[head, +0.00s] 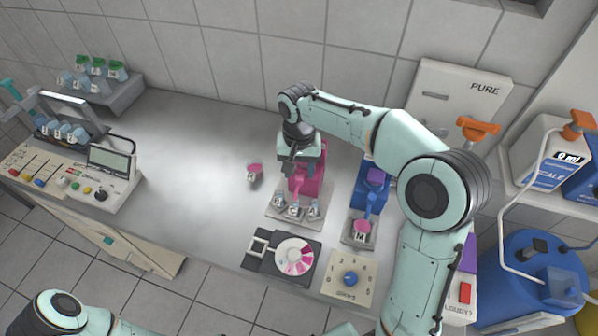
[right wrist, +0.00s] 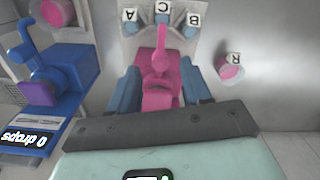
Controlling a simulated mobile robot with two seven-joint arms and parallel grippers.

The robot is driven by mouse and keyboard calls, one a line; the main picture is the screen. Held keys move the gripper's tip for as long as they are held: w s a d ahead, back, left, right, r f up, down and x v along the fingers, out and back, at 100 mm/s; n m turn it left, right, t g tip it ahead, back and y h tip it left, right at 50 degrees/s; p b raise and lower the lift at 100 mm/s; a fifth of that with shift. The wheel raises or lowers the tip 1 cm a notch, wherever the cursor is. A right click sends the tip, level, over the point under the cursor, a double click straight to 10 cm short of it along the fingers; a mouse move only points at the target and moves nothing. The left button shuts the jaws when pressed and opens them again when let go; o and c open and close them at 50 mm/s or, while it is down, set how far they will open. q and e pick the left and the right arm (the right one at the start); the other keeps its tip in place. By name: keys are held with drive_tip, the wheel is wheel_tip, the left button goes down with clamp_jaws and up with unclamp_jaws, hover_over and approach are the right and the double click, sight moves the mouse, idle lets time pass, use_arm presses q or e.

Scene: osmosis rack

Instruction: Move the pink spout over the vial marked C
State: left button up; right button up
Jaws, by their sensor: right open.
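The pink dispenser (head: 317,178) stands on a pale base with three small vials in front of it. Its pink spout (right wrist: 160,62) points toward the middle vial, marked C (right wrist: 162,18), in the right wrist view. Vial A (right wrist: 130,22) and vial B (right wrist: 193,26) stand on either side. The head view also shows vial C (head: 294,211). My right gripper (right wrist: 161,92) is open, with one blue-grey finger on each side of the pink spout's rear part. I cannot tell whether they touch it. My left gripper is out of the head view.
A blue dispenser (right wrist: 62,70) stands beside the pink one, with a pink-filled cup (head: 361,227) in front. A cup marked R (head: 254,172) stands on the other side. A dial plate (head: 294,256) and knob box (head: 350,279) are nearer. The counter's left middle is clear.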

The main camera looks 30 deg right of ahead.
sight(299, 178)
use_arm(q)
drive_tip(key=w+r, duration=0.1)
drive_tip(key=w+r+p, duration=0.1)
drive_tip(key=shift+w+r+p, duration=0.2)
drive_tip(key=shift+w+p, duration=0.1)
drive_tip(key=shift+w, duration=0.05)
use_arm(e)
wheel_tip(299, 178, up, 11)
